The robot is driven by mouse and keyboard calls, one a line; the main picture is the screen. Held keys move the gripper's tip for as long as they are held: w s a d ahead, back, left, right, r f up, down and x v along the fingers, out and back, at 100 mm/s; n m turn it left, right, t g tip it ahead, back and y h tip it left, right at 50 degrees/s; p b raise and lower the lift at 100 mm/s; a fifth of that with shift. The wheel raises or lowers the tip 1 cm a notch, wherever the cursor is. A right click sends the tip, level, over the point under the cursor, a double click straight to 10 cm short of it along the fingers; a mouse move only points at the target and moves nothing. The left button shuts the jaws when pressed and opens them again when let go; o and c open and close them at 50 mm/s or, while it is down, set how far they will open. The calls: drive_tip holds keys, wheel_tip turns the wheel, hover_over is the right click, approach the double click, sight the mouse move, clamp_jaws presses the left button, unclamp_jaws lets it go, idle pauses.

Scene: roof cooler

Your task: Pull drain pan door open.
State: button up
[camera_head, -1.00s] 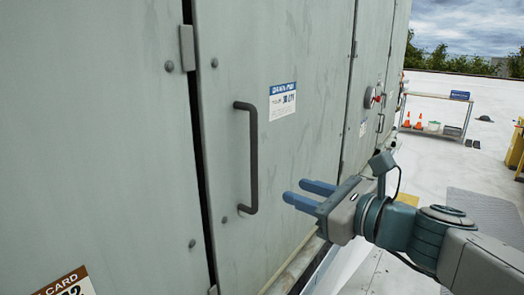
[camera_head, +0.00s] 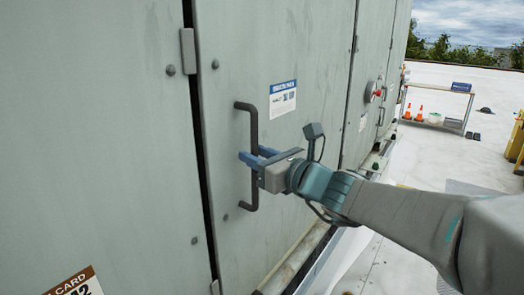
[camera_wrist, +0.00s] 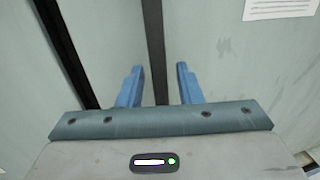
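The drain pan door (camera_head: 290,130) is a pale grey-green panel with a blue-and-white label (camera_head: 283,99). It looks shut, flush with its neighbours. Its dark vertical bar handle (camera_head: 254,125) stands near the door's left edge. My gripper (camera_head: 256,157) is at the middle of the handle, reaching in from the right. In the wrist view the blue fingers of my gripper (camera_wrist: 160,70) are apart, with the handle (camera_wrist: 154,45) running between them. A gap shows on each side of the bar, so the fingers do not appear closed on it.
A dark seam (camera_head: 200,150) runs along the door's left edge, beside a fixed panel (camera_head: 110,120). A pipe or ledge (camera_head: 295,262) runs below the door. A cart (camera_head: 437,105) and orange cones (camera_head: 420,113) stand far right. The white roof at right is largely open.

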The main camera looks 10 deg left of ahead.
drive_tip(key=shift+w+a, duration=0.25)
drive_tip(key=shift+a, duration=0.2)
clamp_jaws()
